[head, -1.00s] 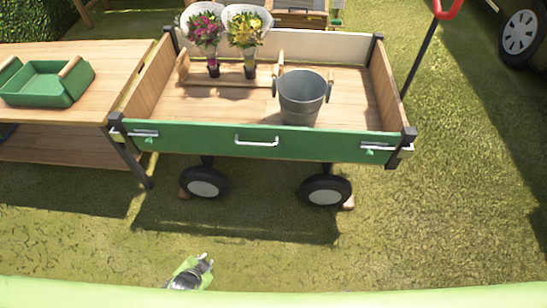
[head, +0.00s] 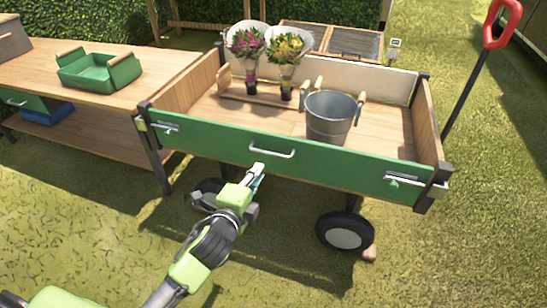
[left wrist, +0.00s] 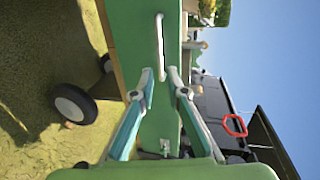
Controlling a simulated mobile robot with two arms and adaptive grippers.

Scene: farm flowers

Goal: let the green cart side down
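The green cart side (head: 335,172) stands upright along the near edge of the wooden cart, and it fills much of the left wrist view (left wrist: 132,35). Its metal handle (head: 272,151) is at the middle. A latch sits at each end, the left latch (head: 165,127) and the right latch (head: 405,183). My left gripper (head: 256,172) is just below and left of the handle in the head view. My right gripper is out of view.
A grey bucket (head: 330,116) and two bouquets, one pink (head: 248,45) and one yellow (head: 287,50), stand in the cart. A wooden table (head: 150,80) with a green tray (head: 100,70) is at the left. Open grass lies in front.

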